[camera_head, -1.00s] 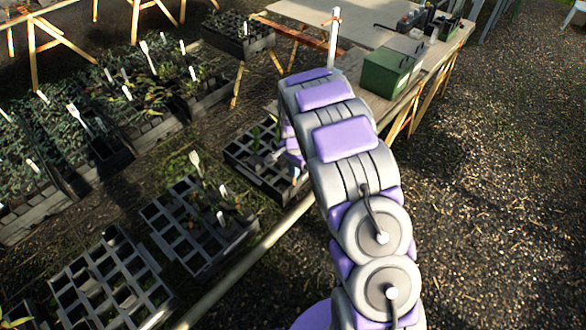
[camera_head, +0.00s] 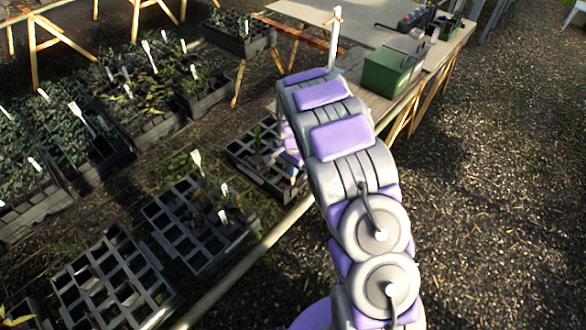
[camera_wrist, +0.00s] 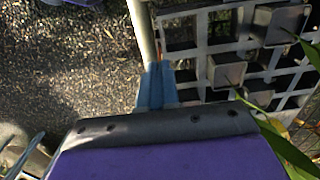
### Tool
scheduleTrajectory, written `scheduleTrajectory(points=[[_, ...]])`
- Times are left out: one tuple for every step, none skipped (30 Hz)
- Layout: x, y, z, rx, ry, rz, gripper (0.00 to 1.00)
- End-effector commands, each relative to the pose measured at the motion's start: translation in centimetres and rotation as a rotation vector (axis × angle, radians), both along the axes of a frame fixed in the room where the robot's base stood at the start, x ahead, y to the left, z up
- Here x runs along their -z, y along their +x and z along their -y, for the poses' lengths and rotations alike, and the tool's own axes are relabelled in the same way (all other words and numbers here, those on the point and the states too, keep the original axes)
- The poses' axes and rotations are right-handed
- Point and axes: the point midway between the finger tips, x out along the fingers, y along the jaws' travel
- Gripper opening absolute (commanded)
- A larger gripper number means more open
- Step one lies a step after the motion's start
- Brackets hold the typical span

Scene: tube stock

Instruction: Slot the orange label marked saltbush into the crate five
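In the wrist view my gripper (camera_wrist: 158,92) shows two blue fingers close together, with a thin orange sliver, the orange label (camera_wrist: 161,54), between their tips. The label is seen nearly edge-on and its writing cannot be read. The tips are over the left edge of a grey crate (camera_wrist: 188,42) with square cells, and I cannot tell whether the label touches it. In the head view this crate (camera_head: 238,152) lies on the ground left of my arm, which partly hides it. No crate number is legible.
A pale rail (camera_head: 262,245) runs along the crates' near side. Other cell crates (camera_head: 152,212) and planted trays with white labels lie to the left. A table (camera_head: 425,78) with a green box (camera_head: 388,75) stands behind my arm. Green leaves (camera_wrist: 285,145) are close by the gripper's right. Gravel at right is clear.

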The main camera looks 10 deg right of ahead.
Motion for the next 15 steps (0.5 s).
scheduleTrajectory(points=[[0.2,0.0,0.0,0.0,0.0,-0.001,0.0],[0.3,0.0,0.0,0.0,0.0,-0.001,0.0],[0.4,0.0,0.0,0.0,0.0,-0.001,0.0],[0.5,0.0,0.0,0.0,0.0,-0.001,0.0],[0.6,0.0,0.0,0.0,0.0,-0.001,0.0],[0.8,0.0,0.0,0.0,0.0,-0.001,0.0],[0.9,0.0,0.0,0.0,0.0,-0.001,0.0],[1.0,0.0,0.0,0.0,0.0,-0.002,0.0],[1.1,-0.1,0.0,0.0,0.0,-0.003,0.0],[1.3,0.0,0.0,0.0,0.0,-0.002,0.0],[1.4,-0.1,0.0,0.0,0.0,-0.003,0.0],[1.5,-0.1,0.0,0.0,0.0,-0.003,0.0],[1.6,-0.1,0.0,0.0,0.0,-0.003,0.0],[1.7,-0.1,0.0,0.0,0.0,-0.003,0.0],[1.9,-0.1,0.0,0.0,0.0,-0.003,0.0]])
